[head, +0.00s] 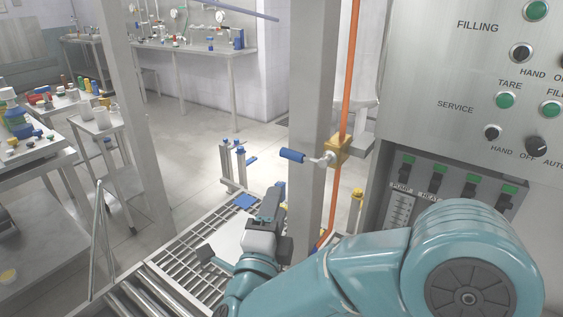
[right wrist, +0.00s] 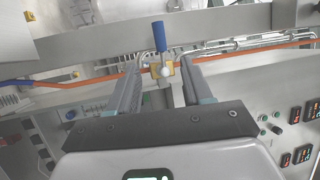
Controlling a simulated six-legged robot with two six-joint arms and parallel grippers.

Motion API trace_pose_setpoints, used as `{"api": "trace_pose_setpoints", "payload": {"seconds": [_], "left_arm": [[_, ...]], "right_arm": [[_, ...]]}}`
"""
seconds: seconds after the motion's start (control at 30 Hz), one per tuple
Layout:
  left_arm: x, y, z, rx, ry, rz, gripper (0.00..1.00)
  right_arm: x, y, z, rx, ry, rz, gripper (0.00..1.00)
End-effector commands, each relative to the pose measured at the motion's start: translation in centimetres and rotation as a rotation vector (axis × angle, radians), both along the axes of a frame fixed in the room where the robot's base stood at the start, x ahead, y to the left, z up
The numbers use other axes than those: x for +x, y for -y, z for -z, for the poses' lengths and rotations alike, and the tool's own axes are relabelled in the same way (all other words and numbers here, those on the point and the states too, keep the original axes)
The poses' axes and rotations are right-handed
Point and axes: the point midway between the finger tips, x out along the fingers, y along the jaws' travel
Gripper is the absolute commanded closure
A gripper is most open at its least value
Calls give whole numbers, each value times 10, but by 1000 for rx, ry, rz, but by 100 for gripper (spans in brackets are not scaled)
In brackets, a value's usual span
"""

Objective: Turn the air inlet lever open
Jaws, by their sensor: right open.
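The air inlet lever has a blue handle (head: 291,155) on a brass valve body (head: 337,150), set on a vertical orange pipe (head: 349,80). The handle points left, across the pipe. My right gripper (head: 271,198) is below and left of the handle, apart from it, above the grating. In the right wrist view the blue handle (right wrist: 160,37) and the brass valve (right wrist: 163,69) appear between the two open fingers (right wrist: 162,77), beyond their tips. Nothing is between the fingers. My left gripper is not in view.
A control panel (head: 450,60) with knobs and green buttons fills the right. A roller and grating platform (head: 185,255) lies below. Lab tables (head: 40,150) stand at the left, with open floor between.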

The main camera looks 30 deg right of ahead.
Motion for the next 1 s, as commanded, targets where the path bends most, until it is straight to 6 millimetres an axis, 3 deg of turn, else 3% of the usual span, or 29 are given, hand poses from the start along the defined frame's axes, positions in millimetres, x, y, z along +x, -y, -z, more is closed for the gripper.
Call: {"api": "trace_pose_setpoints", "payload": {"seconds": [0.17, 0.7, 1.0], "left_arm": [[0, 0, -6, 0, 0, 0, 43], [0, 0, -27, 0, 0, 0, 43], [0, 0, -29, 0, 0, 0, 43]], "right_arm": [[16, 18, -6, 0, 0, 6, 50], [101, 93, -27, -2, -1, -3, 50], [115, 106, -29, -2, -1, -6, 50]]}}
